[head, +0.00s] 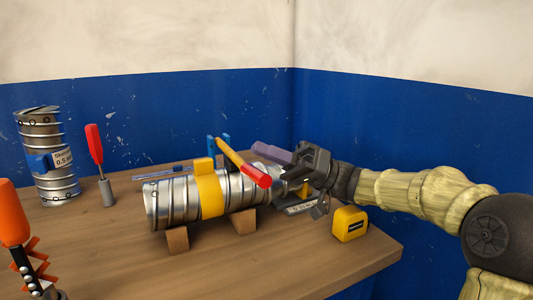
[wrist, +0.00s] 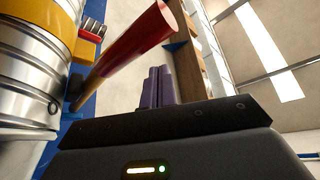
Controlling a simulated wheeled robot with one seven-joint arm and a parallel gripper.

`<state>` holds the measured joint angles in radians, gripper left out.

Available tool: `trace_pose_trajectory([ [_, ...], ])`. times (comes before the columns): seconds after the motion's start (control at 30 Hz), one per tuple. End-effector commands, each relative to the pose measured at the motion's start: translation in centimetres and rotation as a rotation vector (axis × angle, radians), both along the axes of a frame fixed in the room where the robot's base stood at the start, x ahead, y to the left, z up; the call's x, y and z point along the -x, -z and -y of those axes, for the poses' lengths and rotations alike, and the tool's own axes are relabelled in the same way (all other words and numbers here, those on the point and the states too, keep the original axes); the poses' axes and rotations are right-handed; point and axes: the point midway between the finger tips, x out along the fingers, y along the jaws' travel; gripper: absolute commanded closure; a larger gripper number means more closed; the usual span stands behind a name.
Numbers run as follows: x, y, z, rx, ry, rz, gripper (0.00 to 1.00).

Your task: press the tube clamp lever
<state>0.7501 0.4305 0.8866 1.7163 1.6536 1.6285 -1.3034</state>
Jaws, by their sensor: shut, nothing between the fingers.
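A ribbed metal spiral duct (head: 165,203) lies on the workbench with a yellow clamp band (head: 208,192) around it. The clamp lever (head: 257,175), a yellow bar with a red grip, slants above the duct. In the wrist view the red grip (wrist: 140,42) crosses the upper middle and its yellow end runs down-left towards the duct (wrist: 28,70). My gripper (head: 266,150) comes from the right, its purple fingers shut and empty. In the wrist view the fingers (wrist: 158,88) stand below and right of the lever. I cannot tell whether they touch it.
Wooden blocks (head: 178,240) hold up the duct. A yellow tape measure (head: 349,224) sits near the bench's right edge. At left stand a labelled duct piece (head: 42,182), a red-handled tool (head: 95,145) and an orange-handled tool (head: 14,213). The front of the bench is clear.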

Motion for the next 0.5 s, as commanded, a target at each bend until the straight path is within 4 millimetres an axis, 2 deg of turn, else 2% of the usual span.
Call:
trace_pose_trajectory([
  [0.23,-0.4,-4.0,0.2,-0.001,-0.005,0.003,1.0],
  [0.5,-2.0,-0.7,4.0,-0.002,-0.015,-0.002,1.0],
])
